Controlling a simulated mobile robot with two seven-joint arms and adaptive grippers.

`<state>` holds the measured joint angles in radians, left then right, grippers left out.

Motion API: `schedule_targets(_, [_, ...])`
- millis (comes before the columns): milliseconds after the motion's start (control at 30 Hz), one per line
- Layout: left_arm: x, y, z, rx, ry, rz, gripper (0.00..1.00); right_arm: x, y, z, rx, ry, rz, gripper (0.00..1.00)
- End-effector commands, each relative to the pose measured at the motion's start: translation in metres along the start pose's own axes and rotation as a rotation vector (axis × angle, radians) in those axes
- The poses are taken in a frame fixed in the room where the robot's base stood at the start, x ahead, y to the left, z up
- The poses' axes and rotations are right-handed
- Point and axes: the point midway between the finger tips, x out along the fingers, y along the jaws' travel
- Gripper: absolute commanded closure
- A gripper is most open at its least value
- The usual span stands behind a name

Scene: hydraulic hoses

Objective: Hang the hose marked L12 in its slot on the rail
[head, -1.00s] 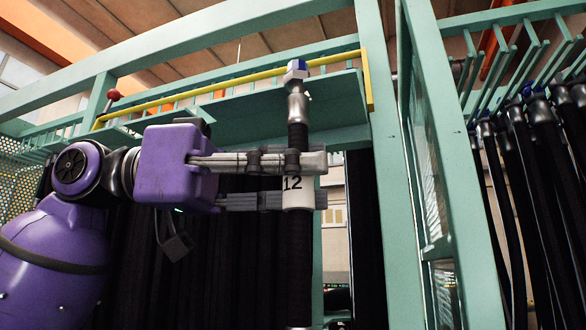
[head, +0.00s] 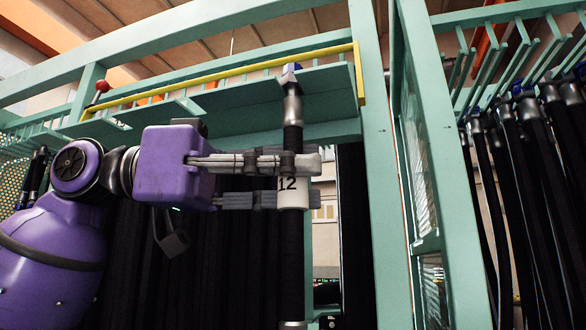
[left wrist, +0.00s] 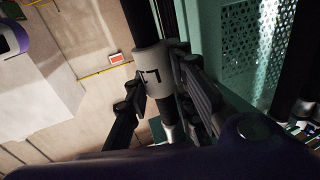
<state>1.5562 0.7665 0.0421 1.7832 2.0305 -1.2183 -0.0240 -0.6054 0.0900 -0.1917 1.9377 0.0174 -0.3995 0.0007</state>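The black hose marked 12 (head: 293,245) hangs upright in the head view, with a white label band (head: 293,193) and a metal fitting with a blue-and-white tip at its top. My left gripper (head: 306,180) is shut on the hose at the label. In the left wrist view the label (left wrist: 151,72) shows an L, and the fingers (left wrist: 158,88) lie on both sides of the hose. The green slotted rail (head: 235,95), with a yellow bar (head: 220,78) along it, is at the hose's top. The tip overlaps the rail plates; I cannot tell whether it is inside a slot. My right gripper is out of view.
A green post (head: 375,180) stands just right of the hose. Several black hoses hang behind my left arm, and more hang from a second rack (head: 530,100) at the right. A red ball knob (head: 102,86) is at the rail's left end.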

Motion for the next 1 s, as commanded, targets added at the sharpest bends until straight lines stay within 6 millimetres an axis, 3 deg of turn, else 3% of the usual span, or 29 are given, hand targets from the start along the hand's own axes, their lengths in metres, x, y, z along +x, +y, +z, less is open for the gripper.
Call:
schedule_targets(33, [0.0, 0.0, -0.001, 0.001, 0.002, 0.0, 0.71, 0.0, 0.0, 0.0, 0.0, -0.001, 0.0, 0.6])
schedule_targets(167, [0.0, 0.0, -0.001, 0.001, 0.002, 0.0, 0.56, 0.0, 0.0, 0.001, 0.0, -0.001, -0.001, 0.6])
schedule_targets(567, [-0.008, -0.001, 0.0, 0.0, 0.0, -0.002, 0.56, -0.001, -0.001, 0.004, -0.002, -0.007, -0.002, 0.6])
schedule_targets(1000, [-0.094, -0.001, -0.001, -0.002, 0.002, -0.002, 0.56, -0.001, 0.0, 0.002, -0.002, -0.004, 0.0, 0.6])
